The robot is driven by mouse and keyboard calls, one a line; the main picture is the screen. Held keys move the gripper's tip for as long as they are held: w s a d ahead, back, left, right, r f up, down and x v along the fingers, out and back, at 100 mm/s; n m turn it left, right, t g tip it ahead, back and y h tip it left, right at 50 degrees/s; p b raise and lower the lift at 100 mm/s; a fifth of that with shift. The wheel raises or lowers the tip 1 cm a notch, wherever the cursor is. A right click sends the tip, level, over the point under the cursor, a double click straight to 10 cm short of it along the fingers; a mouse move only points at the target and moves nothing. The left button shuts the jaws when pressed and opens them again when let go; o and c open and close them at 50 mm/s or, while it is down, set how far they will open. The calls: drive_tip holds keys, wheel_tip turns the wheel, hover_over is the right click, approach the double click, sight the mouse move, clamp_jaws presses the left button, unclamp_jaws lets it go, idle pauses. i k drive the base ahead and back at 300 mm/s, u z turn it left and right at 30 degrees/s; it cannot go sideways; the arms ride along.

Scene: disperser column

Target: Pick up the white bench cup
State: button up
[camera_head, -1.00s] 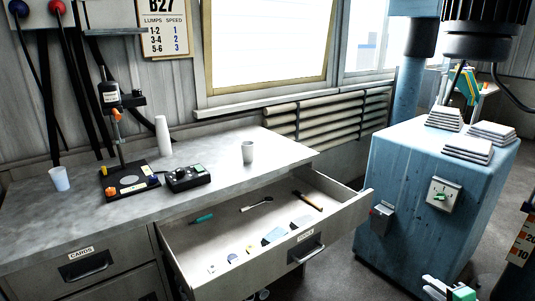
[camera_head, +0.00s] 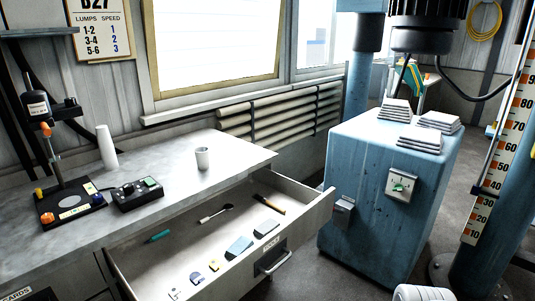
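A tall white tapered piece (camera_head: 106,147), perhaps a stack of cups, stands further left near the wall. My gripper's fingers do not show in this view. A white rounded part at the bottom edge looks like part of my arm, well apart from the cup.
An open drawer (camera_head: 322,212) with small tools juts out below the cup. A black control box (camera_head: 137,194) and a stand (camera_head: 62,175) are left of the cup. A blue machine block (camera_head: 375,200) stands right. Bench around the cup is clear.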

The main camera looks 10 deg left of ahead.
sight(202, 153)
drive_tip(key=z, duration=0.65)
drive_tip(key=i, duration=2.55)
drive_tip(key=u, duration=4.7)
drive_tip(key=i, duration=1.05)
